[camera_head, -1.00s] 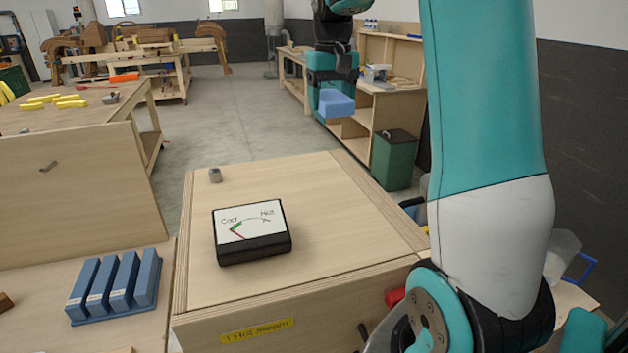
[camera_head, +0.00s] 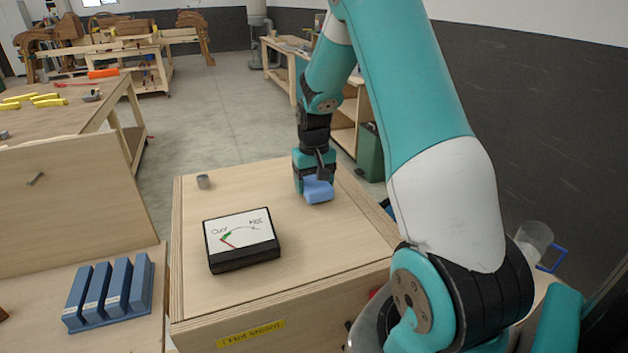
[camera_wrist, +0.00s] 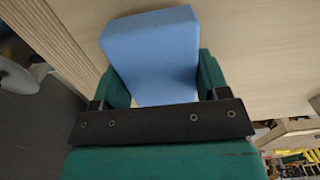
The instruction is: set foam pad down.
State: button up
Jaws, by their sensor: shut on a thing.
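The foam pad (camera_head: 318,192) is a light blue block, held in my gripper (camera_head: 315,181) over the right back part of the wooden box top (camera_head: 300,238). In the wrist view the pad (camera_wrist: 152,45) sits between the two green fingers of my gripper (camera_wrist: 160,80), which are shut on its sides. The pad is at or just above the wooden surface; I cannot tell whether it touches. Its upper end is hidden by the gripper in the head view.
A blue slotted rack (camera_head: 108,292) stands at lower left. A yellow label (camera_head: 250,334) is on the box front. The top between dial and pad is clear.

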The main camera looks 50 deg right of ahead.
jog(key=shift+f, duration=0.25)
jog(key=shift+f, duration=0.2)
jog(key=o, duration=0.9)
jog(key=shift+r, duration=0.1)
jog(key=shift+r, duration=0.1)
